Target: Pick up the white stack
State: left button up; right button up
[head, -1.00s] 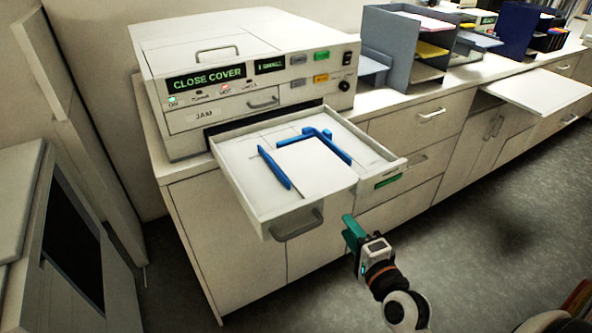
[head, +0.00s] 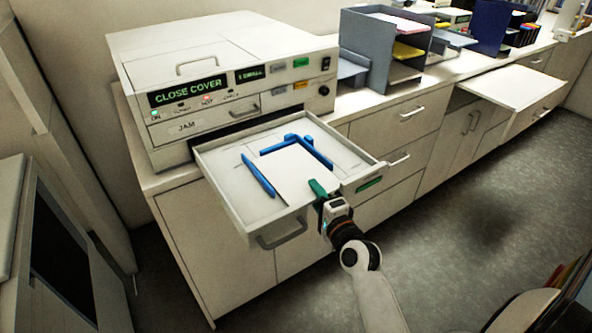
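The white stack (head: 296,177) lies in the pulled-out paper tray (head: 222,197) of the copier, between blue guides (head: 258,174). My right gripper (head: 317,188) has green fingertips and is at the tray's front right edge, at the near right corner of the stack. I cannot tell whether its fingers touch the stack or whether they are open or shut. The gripper and wrist hide part of the tray's front right edge. My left gripper is not in view.
The copier (head: 225,75) stands on the counter with "CLOSE COVER" on its display. A grey paper sorter (head: 385,48) stands to its right. A white pull-out shelf (head: 510,86) sticks out further right. The floor in front (head: 470,220) is clear.

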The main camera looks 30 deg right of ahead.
jog(key=shift+w, duration=0.55)
jog(key=shift+s, duration=0.1)
grip_shut()
jog(key=shift+r, duration=0.1)
